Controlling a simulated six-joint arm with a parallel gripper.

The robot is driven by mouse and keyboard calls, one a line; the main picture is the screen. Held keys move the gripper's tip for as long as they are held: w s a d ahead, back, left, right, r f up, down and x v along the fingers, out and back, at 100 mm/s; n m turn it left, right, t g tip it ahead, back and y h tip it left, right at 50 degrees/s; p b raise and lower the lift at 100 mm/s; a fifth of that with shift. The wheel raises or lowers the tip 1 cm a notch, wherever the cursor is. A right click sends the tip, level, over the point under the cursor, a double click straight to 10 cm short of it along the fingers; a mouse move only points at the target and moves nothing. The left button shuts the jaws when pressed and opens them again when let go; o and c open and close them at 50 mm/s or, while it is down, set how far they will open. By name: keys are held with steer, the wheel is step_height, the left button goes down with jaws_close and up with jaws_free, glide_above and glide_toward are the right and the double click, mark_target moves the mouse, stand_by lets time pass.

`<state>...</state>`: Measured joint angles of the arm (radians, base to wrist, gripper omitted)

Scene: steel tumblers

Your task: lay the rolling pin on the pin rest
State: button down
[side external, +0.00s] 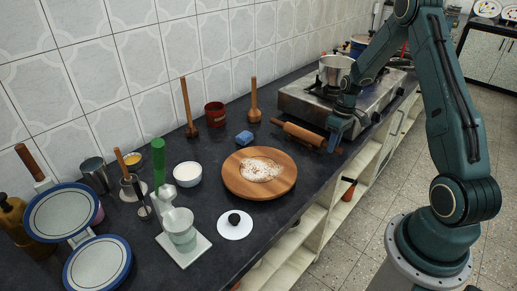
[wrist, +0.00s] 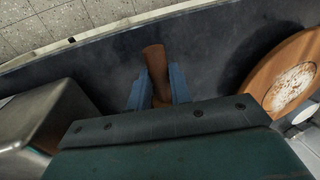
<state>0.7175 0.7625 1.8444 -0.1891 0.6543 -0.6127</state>
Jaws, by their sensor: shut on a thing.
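The wooden rolling pin (side external: 302,134) is at the counter's front side, between the round board and the stove. My gripper (side external: 336,141) is shut on its right end in the side view. In the wrist view the brown pin (wrist: 154,62) shows between the two blue fingers (wrist: 158,92) and points away from the palm; its near part is hidden by the gripper. I cannot tell whether the pin touches the counter. I cannot make out a pin rest for sure in either view.
The steel stove (side external: 300,98) with a pot (side external: 336,70) stands close on the right. The counter's front edge is near my gripper.

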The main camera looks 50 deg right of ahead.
steer(key=c, duration=1.2)
jaws_free()
steer(key=shift+r, duration=0.1)
steer(key=d+r, duration=0.1)
steer(key=r, duration=0.8)
steer(key=d+r, duration=0.1)
steer(key=r, duration=0.3)
steer(key=shift+d+r, duration=0.2)
steer(key=shift+d, duration=0.15)
